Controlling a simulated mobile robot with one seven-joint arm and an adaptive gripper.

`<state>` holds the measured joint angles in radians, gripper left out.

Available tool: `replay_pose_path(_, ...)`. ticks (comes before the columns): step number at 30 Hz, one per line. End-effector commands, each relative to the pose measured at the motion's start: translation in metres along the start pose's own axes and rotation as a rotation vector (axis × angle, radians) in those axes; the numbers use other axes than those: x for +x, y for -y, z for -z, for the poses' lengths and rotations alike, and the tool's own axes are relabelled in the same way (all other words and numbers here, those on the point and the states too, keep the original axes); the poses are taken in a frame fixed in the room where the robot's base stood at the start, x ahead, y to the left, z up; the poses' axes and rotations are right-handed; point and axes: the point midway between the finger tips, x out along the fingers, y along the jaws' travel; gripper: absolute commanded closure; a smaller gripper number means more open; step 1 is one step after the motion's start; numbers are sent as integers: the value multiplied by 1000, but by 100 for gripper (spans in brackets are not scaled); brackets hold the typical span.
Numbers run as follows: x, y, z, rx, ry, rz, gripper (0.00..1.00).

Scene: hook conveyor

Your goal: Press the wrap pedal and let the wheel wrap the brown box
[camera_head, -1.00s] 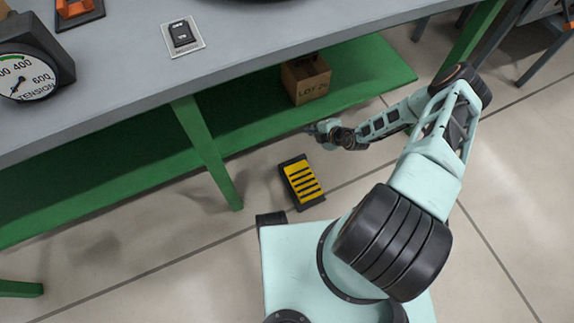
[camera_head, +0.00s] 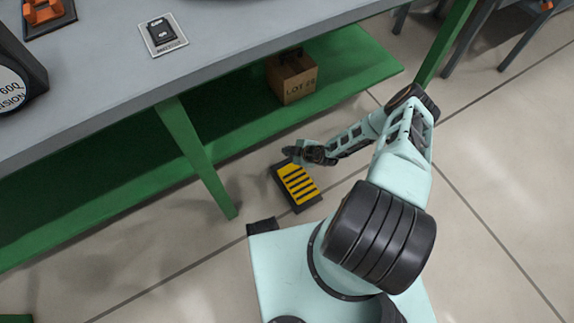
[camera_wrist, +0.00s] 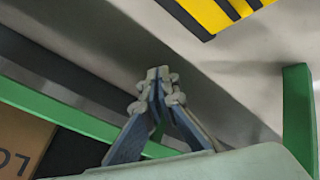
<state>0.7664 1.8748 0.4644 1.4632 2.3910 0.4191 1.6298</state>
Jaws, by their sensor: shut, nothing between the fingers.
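The wrap pedal (camera_head: 297,187) is a dark plate with yellow and black stripes, lying on the floor in front of the green-legged bench. It also shows at the top of the wrist view (camera_wrist: 215,10). My gripper (camera_head: 290,151) is at the pedal's far end in the head view; I cannot tell whether it touches. In the wrist view my gripper (camera_wrist: 157,75) has its fingertips together, empty, with a gap between them and the pedal in the picture. A brown box (camera_head: 292,80) marked "LOT" sits on the green lower shelf; part of it shows in the wrist view (camera_wrist: 20,140). The wheel is not clearly visible.
The grey bench top (camera_head: 110,85) overhangs the green shelf (camera_head: 350,75). A green bench leg (camera_head: 197,160) stands left of the pedal. A small switch panel (camera_head: 163,34) and a partly cut-off tension gauge (camera_head: 15,80) are on the bench.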

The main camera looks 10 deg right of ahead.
Motion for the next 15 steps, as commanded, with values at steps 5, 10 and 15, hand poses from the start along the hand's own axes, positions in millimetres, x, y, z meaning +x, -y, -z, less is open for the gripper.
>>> replay_pose_path(5,18,13,-13,0,0,0,100)
replay_pose_path(10,35,25,-26,0,1,0,100)
replay_pose_path(15,50,36,-36,0,1,0,100)
